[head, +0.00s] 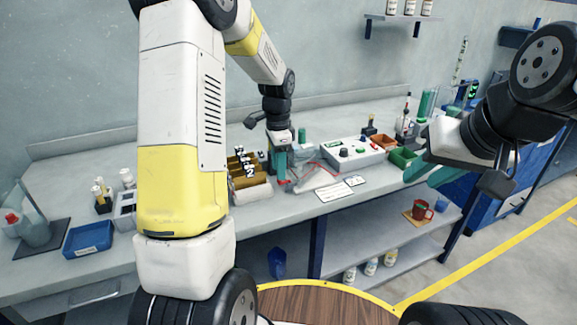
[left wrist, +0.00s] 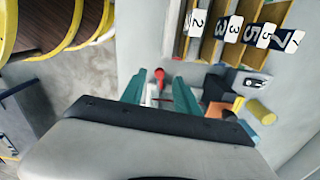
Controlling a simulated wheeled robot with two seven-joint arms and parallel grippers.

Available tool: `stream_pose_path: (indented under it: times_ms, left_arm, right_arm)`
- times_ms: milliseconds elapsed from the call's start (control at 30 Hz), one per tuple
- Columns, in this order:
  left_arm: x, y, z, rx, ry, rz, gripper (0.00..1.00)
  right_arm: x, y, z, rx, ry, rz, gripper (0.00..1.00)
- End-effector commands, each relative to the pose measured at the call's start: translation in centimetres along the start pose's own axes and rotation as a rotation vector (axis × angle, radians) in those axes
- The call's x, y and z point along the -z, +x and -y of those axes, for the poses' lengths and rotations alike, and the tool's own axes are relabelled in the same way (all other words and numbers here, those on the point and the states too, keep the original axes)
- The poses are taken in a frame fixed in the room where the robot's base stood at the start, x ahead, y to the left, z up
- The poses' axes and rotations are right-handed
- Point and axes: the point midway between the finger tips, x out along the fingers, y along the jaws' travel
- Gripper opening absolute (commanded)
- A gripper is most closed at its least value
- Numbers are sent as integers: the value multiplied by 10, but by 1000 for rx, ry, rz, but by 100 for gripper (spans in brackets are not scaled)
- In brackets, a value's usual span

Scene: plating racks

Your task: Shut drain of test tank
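My left gripper (head: 281,174) points down at the front of the bench, beside a clear tank-like body (head: 314,178). In the left wrist view, my left gripper (left wrist: 158,90) has its two teal fingers apart. A small red handle (left wrist: 159,74) shows in line with the gap between them; I cannot tell whether they touch it. In the head view a bit of red (head: 284,182) shows beside the fingertips. Most of the drain is hidden. My right gripper (head: 430,178) hangs in front of the bench's right part, its teal fingers apparently apart and empty.
A numbered rack (head: 243,170) stands just left of my left gripper. A white control box (head: 352,153), a green bin (head: 404,157) and a white card (head: 333,191) lie to its right. A blue tray (head: 88,238) is at far left. A red mug (head: 422,209) stands on the lower shelf.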

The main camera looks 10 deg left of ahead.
Motion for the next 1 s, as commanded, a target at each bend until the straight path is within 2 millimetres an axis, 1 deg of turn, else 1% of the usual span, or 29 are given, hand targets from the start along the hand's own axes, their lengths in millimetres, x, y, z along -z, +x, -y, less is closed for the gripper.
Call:
stream_pose_path:
  times_ms: [33, 200, 333, 567, 600, 667, 700, 767, 1000]
  left_arm:
    - [0, 9, -1, -4, 0, 2, 37]
    - [0, 28, 0, -1, -1, 1, 37]
    - [0, 33, 0, 0, -1, 1, 37]
    - [0, 34, 0, 1, -1, 0, 37]
    - [0, 33, 0, 1, -1, 0, 30]
    - [0, 33, 0, 1, -1, 0, 18]
    - [0, 33, 0, 1, -1, 0, 10]
    - [0, 33, 0, 1, -1, 0, 0]
    - [0, 33, 0, 1, -5, 0, 0]
  right_arm:
    - [0, 0, 0, 0, 0, 0, 31]
    - [0, 0, 0, 0, 0, 0, 31]
    - [0, 0, 0, 0, 0, 0, 31]
    - [0, 0, 0, 0, 0, 0, 31]
    - [0, 0, 0, 0, 0, 0, 31]
    - [0, 0, 0, 0, 0, 0, 31]
    - [0, 0, 0, 0, 0, 0, 31]
    - [0, 0, 0, 0, 0, 0, 31]
    - [0, 0, 0, 0, 0, 0, 31]
